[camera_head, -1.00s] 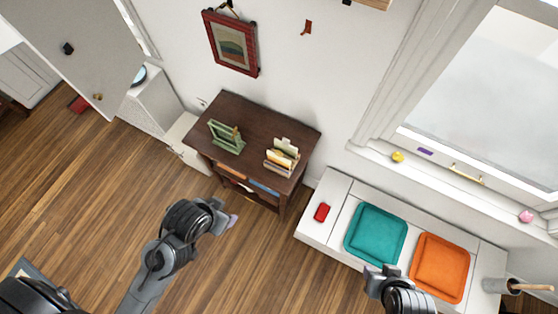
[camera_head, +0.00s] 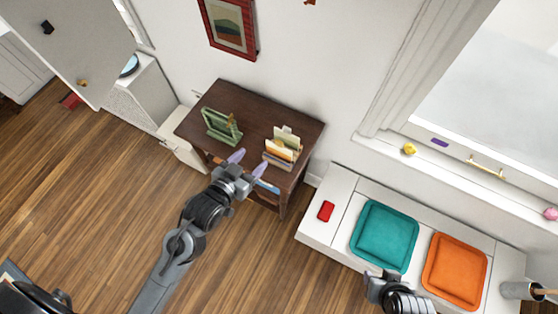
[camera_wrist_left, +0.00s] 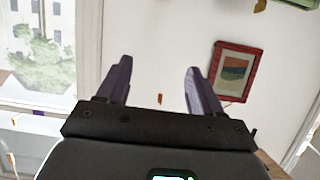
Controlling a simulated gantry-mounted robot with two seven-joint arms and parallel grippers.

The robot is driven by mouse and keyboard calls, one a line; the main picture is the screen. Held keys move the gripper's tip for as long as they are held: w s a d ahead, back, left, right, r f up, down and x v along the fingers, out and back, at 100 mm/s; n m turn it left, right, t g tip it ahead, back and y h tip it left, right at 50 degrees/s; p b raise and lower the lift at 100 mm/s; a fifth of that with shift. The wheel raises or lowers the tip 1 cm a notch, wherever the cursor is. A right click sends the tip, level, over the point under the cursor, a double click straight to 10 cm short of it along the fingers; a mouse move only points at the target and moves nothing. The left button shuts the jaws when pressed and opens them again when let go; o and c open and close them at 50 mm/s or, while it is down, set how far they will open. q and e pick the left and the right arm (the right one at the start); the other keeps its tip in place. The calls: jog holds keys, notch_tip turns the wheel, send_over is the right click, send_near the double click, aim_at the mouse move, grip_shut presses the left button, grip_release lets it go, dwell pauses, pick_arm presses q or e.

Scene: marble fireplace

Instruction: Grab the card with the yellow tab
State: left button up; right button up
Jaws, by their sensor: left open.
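Several cards (camera_head: 284,141) in cream, yellowish and orange tones stand in a holder on the right part of a dark wooden desk (camera_head: 255,118). The tabs are too small to tell which card has a yellow one. My left gripper (camera_head: 249,163) is open and empty at the desk's front edge, just left of the card holder. Its two purple fingers also show apart in the left wrist view (camera_wrist_left: 157,72), where no card is visible. My right gripper (camera_head: 383,280) is at the bottom, near the bench; its jaws are unclear.
A green holder (camera_head: 222,127) stands on the desk's left part. A white bench (camera_head: 340,190) at the right carries a red item (camera_head: 326,211), a teal tray (camera_head: 357,235) and an orange tray (camera_head: 428,275). A framed picture (camera_head: 230,27) hangs above the desk. Wooden floor lies open in front.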

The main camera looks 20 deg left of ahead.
aim_at(278, 145)
pick_arm(q)
jog(key=w+f+t+b, duration=0.2)
jog(key=w+f+b, duration=0.2)
jog(key=f+b, duration=0.65)
jog(key=w+f+t+b, duration=0.2)
jog(key=w+f+b, duration=0.45)
jog(key=b, duration=0.75)
jog(key=w, duration=0.2)
jog(key=w+d+f, duration=0.1)
jog(key=shift+w+f, duration=0.1)
jog(key=shift+w, duration=0.3)
jog(key=shift+w+b, duration=0.35)
jog(key=shift+w+d+f+b, duration=0.1)
jog(key=shift+w+d+b, duration=0.1)
jog(key=shift+w, duration=0.55)
jog(key=shift+w+d+b, duration=0.1)
jog(key=shift+w+b, duration=0.05)
jog(key=shift+w, duration=0.65)
jog(key=shift+w+d+f+b, duration=0.1)
jog(key=shift+w+d+b, duration=0.1)
jog(key=shift+w, duration=0.55)
jog(key=shift+a, duration=0.1)
grip_shut()
